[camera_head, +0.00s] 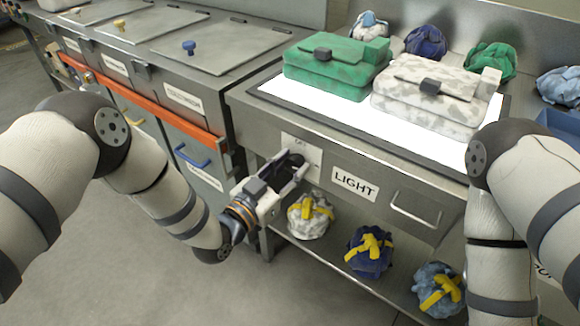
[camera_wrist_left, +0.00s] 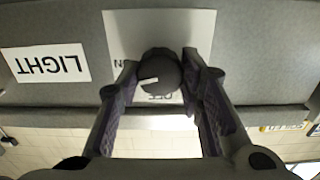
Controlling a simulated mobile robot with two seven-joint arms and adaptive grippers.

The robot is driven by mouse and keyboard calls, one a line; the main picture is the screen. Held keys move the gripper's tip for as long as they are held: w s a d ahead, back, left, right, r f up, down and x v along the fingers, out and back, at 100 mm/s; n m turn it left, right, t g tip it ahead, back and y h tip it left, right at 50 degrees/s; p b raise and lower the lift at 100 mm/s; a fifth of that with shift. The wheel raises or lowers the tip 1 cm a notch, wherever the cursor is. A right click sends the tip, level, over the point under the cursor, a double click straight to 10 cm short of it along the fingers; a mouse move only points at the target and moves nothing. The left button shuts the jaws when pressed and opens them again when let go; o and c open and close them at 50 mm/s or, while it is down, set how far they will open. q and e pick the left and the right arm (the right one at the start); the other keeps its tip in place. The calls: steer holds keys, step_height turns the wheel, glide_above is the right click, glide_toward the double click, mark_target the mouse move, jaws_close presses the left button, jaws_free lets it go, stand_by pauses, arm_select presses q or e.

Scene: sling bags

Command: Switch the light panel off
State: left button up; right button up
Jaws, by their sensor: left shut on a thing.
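The light panel (camera_head: 337,117) in the bench top glows bright white under two sling bags. A white plate (camera_head: 314,150) on the bench front, left of the LIGHT label (camera_head: 355,185), carries a dark round knob (camera_wrist_left: 160,73). In the left wrist view the knob's white mark points left, toward the ON side; the OFF print is below it. My left gripper (camera_head: 287,168) is at the plate, its fingers on both sides of the knob and shut on it. In the head view the gripper mostly hides the knob. My right arm shows at the right, but its gripper is out of view.
A green bag (camera_head: 325,78) and a grey-white patterned bag (camera_head: 425,105) lie on the panel. A drawer handle (camera_head: 415,210) is right of the label. Wrapped bundles (camera_head: 370,252) sit on the shelf below. Lidded bins (camera_head: 205,45) stand at left; the floor there is clear.

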arm_select(q)
steer(key=n, duration=0.4)
steer(key=shift+f, duration=0.2)
steer(key=n+b, duration=0.1)
steer(key=n, duration=0.2)
steer(key=shift+n, duration=0.3)
steer(key=n+b, duration=0.1)
steer(key=n, duration=0.3)
steer(key=shift+f, duration=0.1)
steer(key=shift+n+b, duration=0.55)
steer(key=shift+n, duration=1.25)
arm_select(e)
steer(key=shift+g, duration=0.7)
steer(key=shift+s+f, duration=1.7)
steer(key=shift+f, duration=0.15)
arm_select(q)
steer(key=o, duration=1.2)
steer(key=shift+r, duration=0.2)
steer(key=shift+c, duration=0.2)
steer(key=v, duration=1.2)
